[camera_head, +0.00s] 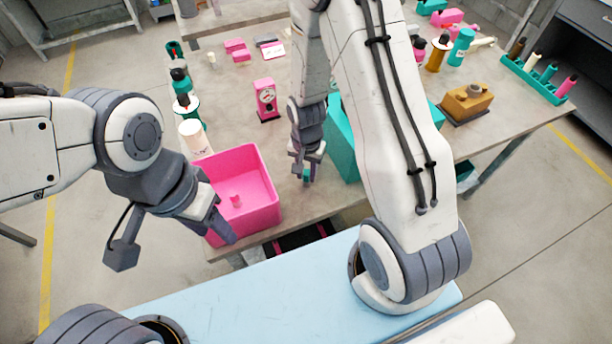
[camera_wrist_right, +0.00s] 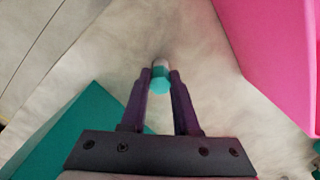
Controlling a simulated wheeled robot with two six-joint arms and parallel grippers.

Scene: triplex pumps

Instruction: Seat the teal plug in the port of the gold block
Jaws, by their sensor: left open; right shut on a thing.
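The gold block (camera_head: 467,104) sits on a dark base at the right of the table. A greyish round fitting (camera_head: 474,90) on its top may be the port; its opening is too small to make out. My right gripper (camera_head: 307,172) points down over the table between the pink bin and the teal box, well left of the gold block. It is shut on the teal plug, which shows between the fingertips in the right wrist view (camera_wrist_right: 160,85) with a pale end beyond. My left gripper (camera_head: 222,222) is open by the pink bin's front left side, away from the block.
The pink bin (camera_head: 262,217) holds a small pink piece. A teal box (camera_head: 343,140) stands partly behind my right arm, between the plug and the block. A pink gauge block (camera_head: 266,100), several bottles at left and a teal rack (camera_head: 535,80) at right also stand here.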

